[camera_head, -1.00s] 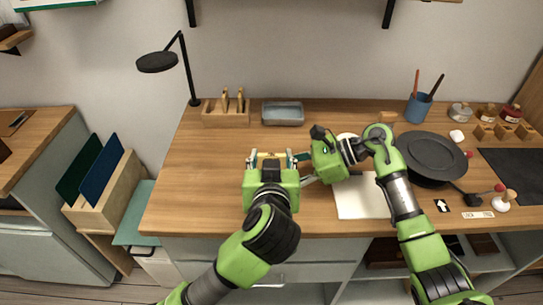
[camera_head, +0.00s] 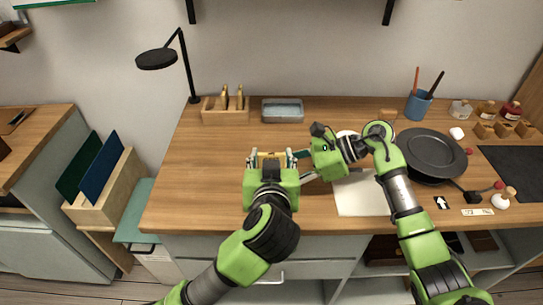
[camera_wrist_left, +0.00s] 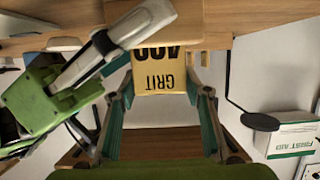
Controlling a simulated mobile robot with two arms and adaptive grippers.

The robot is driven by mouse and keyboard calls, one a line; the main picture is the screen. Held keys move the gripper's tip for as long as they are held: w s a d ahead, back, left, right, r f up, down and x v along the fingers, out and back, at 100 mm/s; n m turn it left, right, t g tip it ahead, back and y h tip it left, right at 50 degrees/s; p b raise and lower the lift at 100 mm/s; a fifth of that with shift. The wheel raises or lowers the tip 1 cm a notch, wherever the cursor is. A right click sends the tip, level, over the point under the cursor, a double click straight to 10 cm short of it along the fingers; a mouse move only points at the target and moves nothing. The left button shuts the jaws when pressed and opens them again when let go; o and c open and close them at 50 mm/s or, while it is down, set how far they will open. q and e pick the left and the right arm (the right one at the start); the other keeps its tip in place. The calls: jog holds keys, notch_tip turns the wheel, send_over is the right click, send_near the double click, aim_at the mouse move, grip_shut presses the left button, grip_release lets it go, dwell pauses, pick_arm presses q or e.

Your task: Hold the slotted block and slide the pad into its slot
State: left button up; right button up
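In the left wrist view, a yellow face marked GRIT 400 (camera_wrist_left: 168,75) shows at the block between the teal fingers.
A white sheet (camera_head: 358,200) lies under my right arm. A dark round pan (camera_head: 430,153) stands to the right. A wooden holder (camera_head: 226,115), a metal tray (camera_head: 283,111) and a black lamp (camera_head: 157,60) are at the back left. The worktop's left part (camera_head: 195,180) is clear.

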pick_arm(q)
jog(key=o, duration=0.5)
pick_arm(e)
jog(key=shift+f, duration=0.1)
pick_arm(q)
jog(key=v, duration=1.2)
pick_arm(e)
jog(key=o, duration=0.9)
jog(key=shift+d, duration=0.1)
